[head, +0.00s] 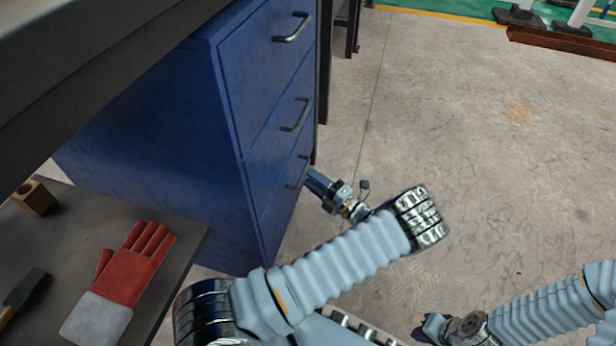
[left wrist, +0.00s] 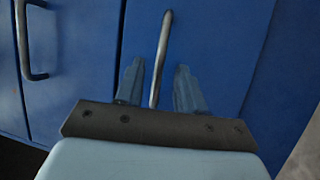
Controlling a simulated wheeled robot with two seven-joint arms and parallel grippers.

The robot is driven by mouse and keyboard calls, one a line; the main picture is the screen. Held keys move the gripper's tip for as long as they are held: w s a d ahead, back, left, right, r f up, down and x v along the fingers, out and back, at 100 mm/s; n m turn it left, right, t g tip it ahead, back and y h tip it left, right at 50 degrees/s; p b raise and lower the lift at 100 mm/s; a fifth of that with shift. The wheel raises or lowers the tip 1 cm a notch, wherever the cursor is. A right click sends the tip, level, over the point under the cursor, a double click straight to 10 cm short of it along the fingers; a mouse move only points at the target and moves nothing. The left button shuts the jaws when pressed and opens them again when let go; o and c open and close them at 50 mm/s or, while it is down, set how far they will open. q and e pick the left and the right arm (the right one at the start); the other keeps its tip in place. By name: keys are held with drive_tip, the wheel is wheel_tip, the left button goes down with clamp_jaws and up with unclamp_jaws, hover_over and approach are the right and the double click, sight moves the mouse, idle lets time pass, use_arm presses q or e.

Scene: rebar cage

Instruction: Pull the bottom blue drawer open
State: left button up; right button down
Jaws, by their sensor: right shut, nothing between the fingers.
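The blue cabinet (head: 170,150) has drawers stacked one above another, each with a grey bar handle. The bottom blue drawer (head: 278,215) looks closed, its front flush with the others. My left gripper (head: 312,180) is at that drawer's handle (head: 296,174). In the left wrist view, the handle (left wrist: 163,50) runs between the two fingers of my left gripper (left wrist: 159,80), which are open with a gap on both sides. My right gripper (head: 432,326) is low at the bottom edge, away from the cabinet, shut and empty.
The middle drawer's handle (head: 296,115) is just above my left gripper. A dark tabletop (head: 60,70) overhangs at upper left. A lower grey surface (head: 185,240) holds a red glove (head: 135,265), a wooden block (head: 33,197) and a hammer (head: 22,290). The concrete floor (head: 470,120) before the drawers is clear.

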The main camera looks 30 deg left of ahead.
use_arm(q)
drive_tip(key=shift+x, duration=1.2)
clamp_jaws()
